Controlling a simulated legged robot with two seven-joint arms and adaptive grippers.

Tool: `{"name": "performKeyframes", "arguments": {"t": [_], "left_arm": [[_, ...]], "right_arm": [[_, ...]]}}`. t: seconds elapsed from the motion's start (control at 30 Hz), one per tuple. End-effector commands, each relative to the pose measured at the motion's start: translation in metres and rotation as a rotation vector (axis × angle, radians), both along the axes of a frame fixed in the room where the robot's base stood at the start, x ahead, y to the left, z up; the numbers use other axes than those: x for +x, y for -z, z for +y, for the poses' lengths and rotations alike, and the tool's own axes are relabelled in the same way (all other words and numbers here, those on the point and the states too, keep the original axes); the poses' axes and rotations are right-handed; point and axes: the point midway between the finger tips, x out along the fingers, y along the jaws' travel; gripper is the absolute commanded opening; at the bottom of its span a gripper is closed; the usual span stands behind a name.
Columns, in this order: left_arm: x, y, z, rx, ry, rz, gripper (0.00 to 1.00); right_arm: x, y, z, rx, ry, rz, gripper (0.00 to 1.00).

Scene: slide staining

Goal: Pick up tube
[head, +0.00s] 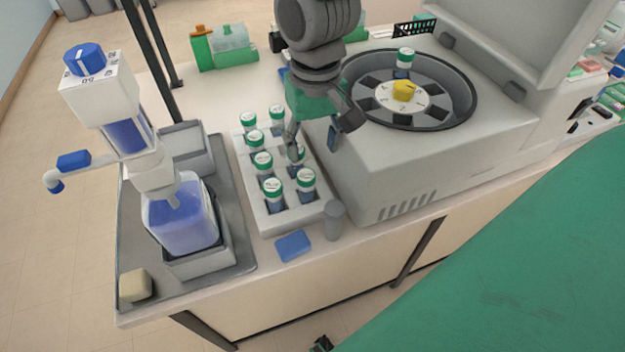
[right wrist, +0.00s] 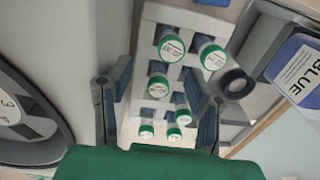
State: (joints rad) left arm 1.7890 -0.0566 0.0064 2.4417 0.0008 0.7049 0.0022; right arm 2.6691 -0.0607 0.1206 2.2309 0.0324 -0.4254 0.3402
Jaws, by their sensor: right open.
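A pale rack (head: 288,221) holds several upright tubes with green rims and white cap tops, such as the front tube (head: 273,190). One tube (head: 297,153) in the right column is partly hidden by a finger of my right gripper (head: 314,146). That gripper is open above the rack's right side, pointing down. In the right wrist view its fingers (right wrist: 155,104) are spread, with several capped tubes showing between and beyond them, including a nearer tube (right wrist: 158,88). No tube is held. Another green-capped tube (head: 404,58) stands in the centrifuge (head: 395,172). My left gripper is not in view.
The centrifuge stands close to the rack's right, its lid (head: 530,35) raised. A dispenser bottle of blue liquid (head: 182,225) stands on a grey tray (head: 130,240) at left. A grey cylinder (head: 334,220) and blue block (head: 293,245) are near the table's front edge.

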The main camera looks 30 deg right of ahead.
Motion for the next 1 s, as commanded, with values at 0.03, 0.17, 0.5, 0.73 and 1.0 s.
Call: {"name": "performKeyframes", "arguments": {"t": [0.03, 0.17, 0.5, 0.73, 1.0], "left_arm": [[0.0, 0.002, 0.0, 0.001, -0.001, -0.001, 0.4], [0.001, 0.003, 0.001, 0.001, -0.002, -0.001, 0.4], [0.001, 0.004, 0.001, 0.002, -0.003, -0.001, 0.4], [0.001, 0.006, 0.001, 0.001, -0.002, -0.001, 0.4], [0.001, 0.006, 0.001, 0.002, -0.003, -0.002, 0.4]], "right_arm": [[-0.003, 0.012, 0.002, -0.013, 0.0, 0.012, 0.53], [-0.003, 0.026, 0.009, -0.022, 0.0, 0.01, 0.53], [-0.002, 0.062, -0.001, -0.014, 0.002, 0.012, 0.53], [0.0, 0.087, -0.007, -0.006, 0.002, 0.012, 0.53], [0.0, 0.085, -0.003, -0.018, 0.003, 0.008, 0.35]]}}
